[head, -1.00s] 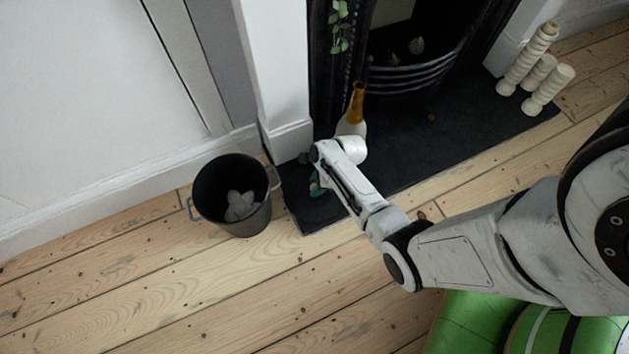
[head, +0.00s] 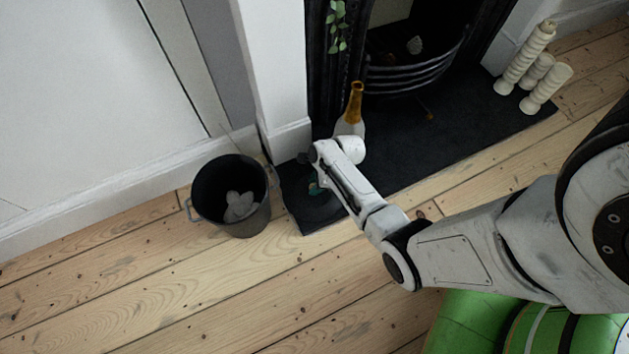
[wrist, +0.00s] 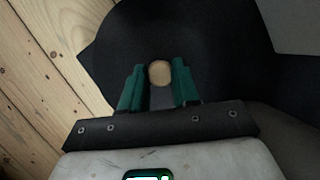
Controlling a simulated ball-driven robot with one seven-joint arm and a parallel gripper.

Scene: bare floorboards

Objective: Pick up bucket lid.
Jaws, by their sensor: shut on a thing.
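The bucket lid (wrist: 215,40) is a dark disc with a round, pale wooden knob (wrist: 160,73) in the wrist view. My gripper (wrist: 159,75) has green fingers, one on each side of the knob, and is shut on it. In the head view, my gripper (head: 314,188) points down over the dark hearth, with the lid (head: 318,209) beneath it, partly hidden by my arm. The lid's dark edge blends with the hearth, so I cannot tell whether it touches it. The dark bucket (head: 237,224) stands upright on the floorboards to the left, open, with pale crumpled things inside.
A bottle (head: 352,110) with an amber neck stands on the hearth (head: 420,150) close behind my gripper. The white wall pillar (head: 285,140) is close behind too. Pale ribbed candlesticks (head: 540,85) stand at the far right. The front floorboards are clear.

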